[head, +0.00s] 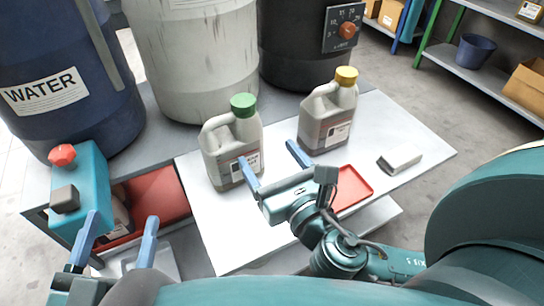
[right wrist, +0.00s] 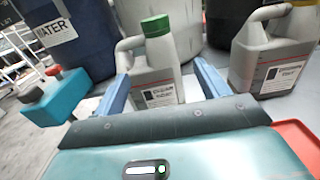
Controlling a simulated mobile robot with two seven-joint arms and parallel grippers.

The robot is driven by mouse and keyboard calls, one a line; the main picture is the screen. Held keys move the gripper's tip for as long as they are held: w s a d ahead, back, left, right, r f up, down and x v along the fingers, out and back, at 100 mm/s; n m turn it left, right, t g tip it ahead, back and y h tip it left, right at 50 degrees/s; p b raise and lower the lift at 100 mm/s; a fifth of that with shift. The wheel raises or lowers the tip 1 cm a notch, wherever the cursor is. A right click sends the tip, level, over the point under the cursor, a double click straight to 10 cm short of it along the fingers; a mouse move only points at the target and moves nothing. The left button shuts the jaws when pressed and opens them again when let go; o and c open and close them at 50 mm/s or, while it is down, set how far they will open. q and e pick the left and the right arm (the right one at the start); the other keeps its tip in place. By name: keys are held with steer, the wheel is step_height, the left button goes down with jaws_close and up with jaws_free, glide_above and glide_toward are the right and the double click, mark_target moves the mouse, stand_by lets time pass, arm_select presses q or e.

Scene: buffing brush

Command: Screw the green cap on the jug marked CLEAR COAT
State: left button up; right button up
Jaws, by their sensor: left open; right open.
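The green cap (head: 243,105) sits on the neck of a grey jug (head: 226,140) standing upright on the white table top; I cannot tell whether it is tight. That jug's label is partly hidden by a finger of my right gripper in the head view, and its print is too small to read surely. In the right wrist view the green cap (right wrist: 156,25) and jug (right wrist: 152,70) show between the fingers, beyond them. My right gripper (head: 273,163) is open and empty in front of the jug, below cap height. My left gripper (head: 122,219) is open and empty at the lower left.
A second grey jug with a yellow cap (head: 346,75) stands to the right. Large drums, one marked WATER (head: 60,75), stand behind. A teal box (head: 82,185) with a red knob is at left.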

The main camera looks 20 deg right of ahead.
stand_by(0.3)
steer(key=s+a+f+m+g+y, duration=0.3)
steer(key=a+m+y, duration=0.35)
steer(key=m, duration=0.55)
step_height(320, 180, up, 6)
steer(key=s+m+t+y, duration=0.2)
steer(key=m+t, duration=0.1)
steer(key=m, duration=1.5)
steer(key=shift+a, duration=0.45)
steer(key=shift+y, duration=0.25)
